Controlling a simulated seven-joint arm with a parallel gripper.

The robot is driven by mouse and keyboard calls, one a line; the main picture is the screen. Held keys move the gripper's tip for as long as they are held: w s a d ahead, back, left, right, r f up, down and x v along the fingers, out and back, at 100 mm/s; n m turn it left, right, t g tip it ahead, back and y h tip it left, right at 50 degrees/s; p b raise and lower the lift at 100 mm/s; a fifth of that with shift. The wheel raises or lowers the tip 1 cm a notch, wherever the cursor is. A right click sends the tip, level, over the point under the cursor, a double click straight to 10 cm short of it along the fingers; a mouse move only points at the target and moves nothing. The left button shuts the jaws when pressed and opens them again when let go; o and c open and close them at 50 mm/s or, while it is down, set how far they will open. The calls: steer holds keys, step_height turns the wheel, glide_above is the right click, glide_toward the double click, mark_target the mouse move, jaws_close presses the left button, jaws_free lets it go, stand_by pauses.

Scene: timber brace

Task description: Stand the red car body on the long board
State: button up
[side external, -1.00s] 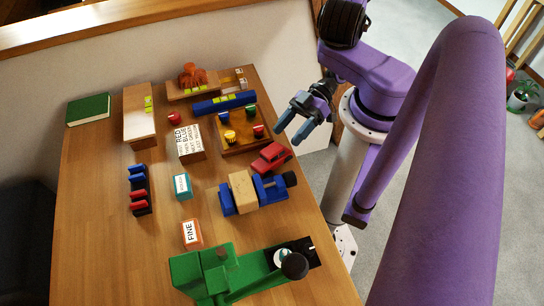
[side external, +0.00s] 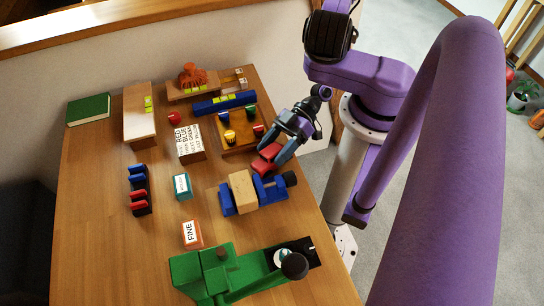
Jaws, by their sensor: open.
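The red car body (side external: 263,164) sits on the right side of the table, just behind the blue vise. My gripper (side external: 277,151) is low over it, with its blue-grey fingers open around or just above the car. The fingers hide part of the car, and I cannot tell whether they touch it. A long wooden board (side external: 138,122) with a small yellow-green piece on it lies at the back left. Another wooden board (side external: 212,87) lies along the back edge with an orange figure on it. I cannot tell for certain which one is the long board.
The blue vise (side external: 226,201) holding a wood block (side external: 242,190) stands close in front of the car. A wooden tray (side external: 236,147) with several small coloured pieces is behind it. A lettered block (side external: 190,146) stands mid-table. The left front of the table is clear.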

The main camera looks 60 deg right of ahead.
steer(key=shift+x, duration=1.05)
steer(key=c, duration=0.9)
steer(key=shift+o, duration=0.2)
